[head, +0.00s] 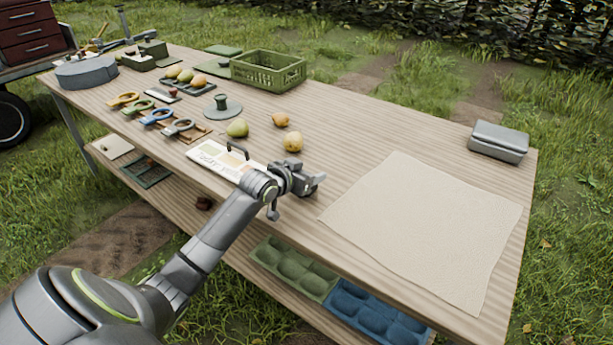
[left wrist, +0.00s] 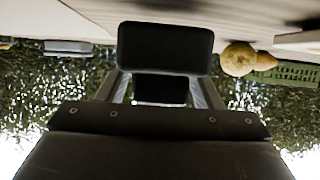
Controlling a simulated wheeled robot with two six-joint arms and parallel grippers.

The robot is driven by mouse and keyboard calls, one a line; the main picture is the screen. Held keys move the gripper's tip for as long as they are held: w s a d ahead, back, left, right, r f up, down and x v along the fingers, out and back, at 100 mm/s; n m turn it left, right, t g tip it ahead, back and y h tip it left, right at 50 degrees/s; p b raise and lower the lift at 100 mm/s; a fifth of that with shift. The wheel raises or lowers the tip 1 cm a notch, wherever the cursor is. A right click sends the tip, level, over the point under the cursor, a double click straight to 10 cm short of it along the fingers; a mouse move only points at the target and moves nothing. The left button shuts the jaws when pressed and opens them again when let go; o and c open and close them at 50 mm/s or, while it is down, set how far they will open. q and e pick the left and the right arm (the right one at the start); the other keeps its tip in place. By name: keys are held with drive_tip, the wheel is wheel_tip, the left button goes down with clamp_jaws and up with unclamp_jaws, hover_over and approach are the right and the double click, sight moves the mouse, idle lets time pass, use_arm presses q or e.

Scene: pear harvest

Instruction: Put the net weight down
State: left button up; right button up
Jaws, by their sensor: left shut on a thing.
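My left gripper (head: 312,184) is over the front middle of the wooden table, left of the cream cloth (head: 425,225). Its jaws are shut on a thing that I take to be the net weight. That thing is mostly hidden by the jaws, so its shape and whether it touches the table cannot be told. In the left wrist view a dark finger block (left wrist: 165,48) fills the middle and shows no clear view of it. My right gripper is not in view.
A labelled board with a dark handle (head: 211,157) lies behind my left wrist. Loose pears (head: 293,142) lie beyond it. A green crate (head: 268,70) stands at the back, and a grey metal box (head: 498,141) at the far right. The cloth is bare.

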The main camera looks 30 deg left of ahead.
use_arm(q)
drive_tip(key=shift+f, duration=0.65)
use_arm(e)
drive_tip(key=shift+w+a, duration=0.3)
use_arm(q)
drive_tip(key=shift+f, duration=0.15)
drive_tip(key=o, duration=1.2)
drive_tip(key=shift+c, duration=0.2)
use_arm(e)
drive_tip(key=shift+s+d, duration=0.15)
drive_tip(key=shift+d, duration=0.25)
